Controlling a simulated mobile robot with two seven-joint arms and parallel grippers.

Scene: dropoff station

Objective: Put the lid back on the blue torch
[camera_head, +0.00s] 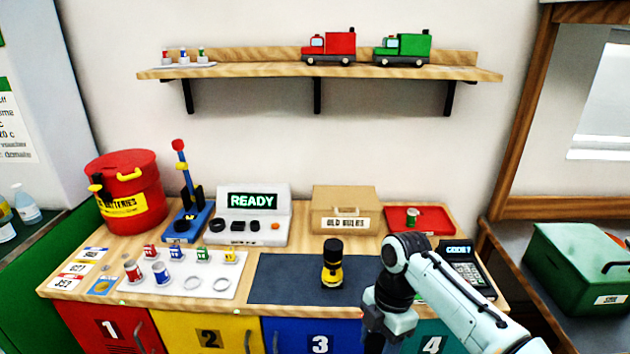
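A yellow and black torch-like object (332,268) stands upright on the dark mat (285,275). I see no plainly blue torch, and I cannot pick out its lid for certain. Small dark round parts (217,225) and an orange one (275,227) lie on the front of the grey READY unit (252,203). My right gripper (375,342) points down at the front edge of the bench, right of the yellow and black object and apart from it. Its fingertips are unclear at the bottom of the picture. My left gripper is not in view.
A white tray (240,262) holds several small red, blue, green and yellow pieces and two rings. A blue stand with a lever (188,222), red battery drum (127,175), cardboard box (343,199), red tray (396,217) and keypad (470,275) surround it. The mat's left half is clear.

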